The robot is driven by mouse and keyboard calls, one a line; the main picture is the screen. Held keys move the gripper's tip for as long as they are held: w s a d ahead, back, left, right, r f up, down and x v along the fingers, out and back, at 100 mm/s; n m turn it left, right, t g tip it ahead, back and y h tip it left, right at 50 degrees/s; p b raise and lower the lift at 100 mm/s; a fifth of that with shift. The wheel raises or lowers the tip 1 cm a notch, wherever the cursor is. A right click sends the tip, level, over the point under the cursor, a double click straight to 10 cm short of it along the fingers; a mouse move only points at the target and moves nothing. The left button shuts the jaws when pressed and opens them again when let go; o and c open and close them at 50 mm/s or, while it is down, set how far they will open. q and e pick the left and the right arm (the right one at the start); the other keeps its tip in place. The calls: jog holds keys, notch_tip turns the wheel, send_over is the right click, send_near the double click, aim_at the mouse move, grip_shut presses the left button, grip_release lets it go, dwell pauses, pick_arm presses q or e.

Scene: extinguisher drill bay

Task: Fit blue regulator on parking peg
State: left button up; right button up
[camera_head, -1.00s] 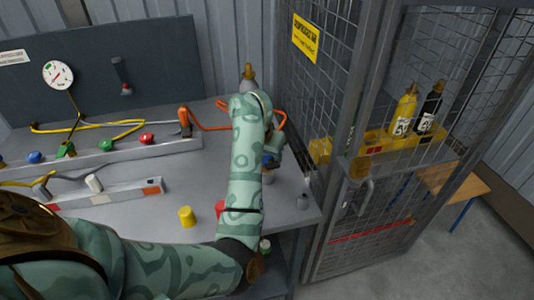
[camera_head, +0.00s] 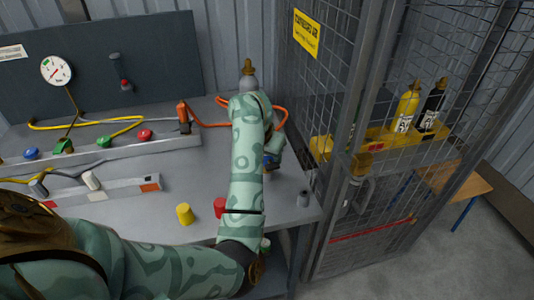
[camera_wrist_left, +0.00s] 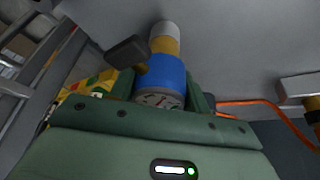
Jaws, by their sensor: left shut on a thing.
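My left gripper (camera_head: 270,160) is over the right part of the grey bench (camera_head: 150,217), mostly hidden behind my forearm. It is shut on the blue regulator (camera_wrist_left: 168,74), whose round gauge face (camera_wrist_left: 158,99) sits between the green fingers in the left wrist view. The regulator has a brass-coloured band, a dark side knob (camera_wrist_left: 128,51) and a pale end piece (camera_wrist_left: 164,30). A small patch of its blue shows in the head view. My right gripper is not in view.
A yellow cup-like piece (camera_head: 185,214) and a red one (camera_head: 220,207) stand near the front edge. A grey bottle with brass top (camera_head: 249,78) and an orange hose (camera_head: 283,112) are behind my arm. The wire cage (camera_head: 345,150) borders the bench on the right.

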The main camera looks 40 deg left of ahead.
pick_arm(q)
jog(key=o, duration=1.1)
jog(key=p+v, duration=0.8)
jog(key=v, duration=0.8)
jog(key=shift+s+d+r+p, duration=0.1)
jog(key=shift+r+p, duration=0.1)
jog(key=shift+p, duration=0.15)
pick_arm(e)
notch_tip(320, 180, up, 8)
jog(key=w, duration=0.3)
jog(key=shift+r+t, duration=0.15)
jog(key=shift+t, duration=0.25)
